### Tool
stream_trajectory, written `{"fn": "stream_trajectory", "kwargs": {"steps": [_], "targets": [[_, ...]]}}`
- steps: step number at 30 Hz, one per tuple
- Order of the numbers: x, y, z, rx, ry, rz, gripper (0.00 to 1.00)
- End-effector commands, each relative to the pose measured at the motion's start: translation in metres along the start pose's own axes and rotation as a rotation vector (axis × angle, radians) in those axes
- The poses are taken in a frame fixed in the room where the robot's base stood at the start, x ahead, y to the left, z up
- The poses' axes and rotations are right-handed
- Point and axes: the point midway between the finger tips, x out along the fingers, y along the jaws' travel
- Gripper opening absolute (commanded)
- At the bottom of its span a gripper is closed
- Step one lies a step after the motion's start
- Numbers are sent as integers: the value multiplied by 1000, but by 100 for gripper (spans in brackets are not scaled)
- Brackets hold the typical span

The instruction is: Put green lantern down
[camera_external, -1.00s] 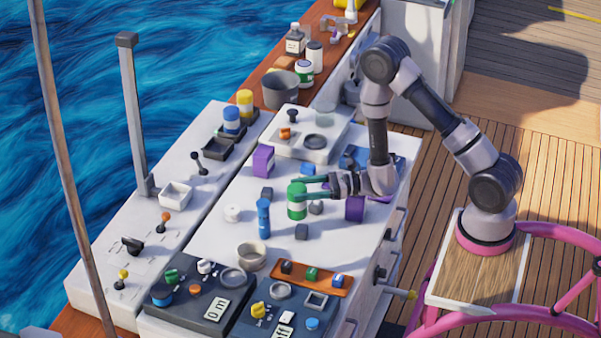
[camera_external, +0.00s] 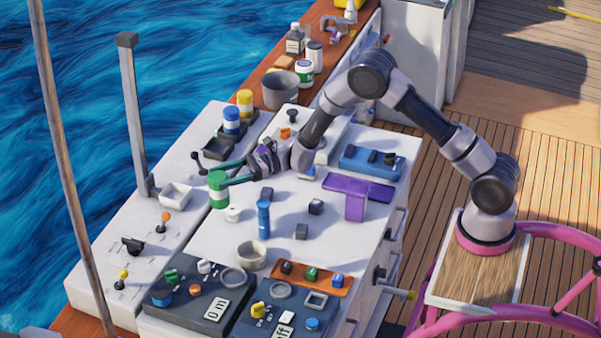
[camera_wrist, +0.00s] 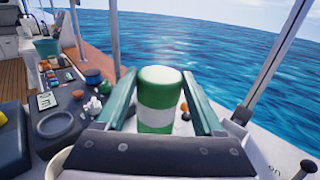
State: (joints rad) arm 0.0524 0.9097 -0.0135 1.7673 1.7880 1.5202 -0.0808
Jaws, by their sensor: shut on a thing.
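The green lantern (camera_external: 219,190) is a green cylinder with a white band. My gripper (camera_external: 220,176) is shut on it, with one green finger on each side. The lantern is upright, over the left part of the white hatch near the long seam; I cannot tell whether its base touches the surface. In the wrist view the lantern (camera_wrist: 159,100) stands between the two fingers (camera_wrist: 162,108), with its lower part hidden by the gripper body. A blue lantern (camera_external: 231,121) and a yellow lantern (camera_external: 245,104) stand in a dark tray (camera_external: 217,149) whose near compartment looks empty.

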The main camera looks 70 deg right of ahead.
Motion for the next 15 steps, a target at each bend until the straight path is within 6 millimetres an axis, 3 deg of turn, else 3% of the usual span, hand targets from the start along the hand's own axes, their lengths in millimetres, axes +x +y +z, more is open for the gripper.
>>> {"fn": "stream_trajectory", "kwargs": {"steps": [6,11,15], "targets": [[22,7,-9,0,-3,266,1],[26,10,-16,2,-3,361,1],[27,12,-37,5,-2,384,1]]}}
